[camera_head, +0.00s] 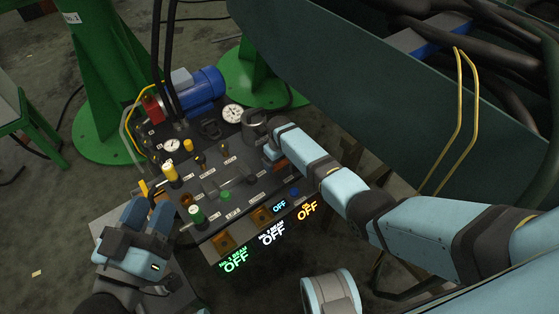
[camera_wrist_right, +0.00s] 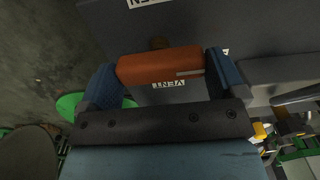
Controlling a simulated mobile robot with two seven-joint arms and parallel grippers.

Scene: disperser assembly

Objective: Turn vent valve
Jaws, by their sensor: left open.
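The vent valve shows as an orange-red handle (camera_wrist_right: 160,65) in the right wrist view, with a VENT label beside it that reads upside down. My right gripper (camera_wrist_right: 165,80) has one blue finger at each end of this handle, and the handle fills the gap between them. In the head view my right gripper (camera_head: 272,152) is at the panel's right side, and only a little of the orange handle (camera_head: 281,164) shows beside it. My left gripper (camera_head: 150,212) is open and empty, left of the panel's front corner.
Green pedestals (camera_head: 100,100) stand behind. A large dark trough (camera_head: 370,90) with thick cables is at the upper right.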

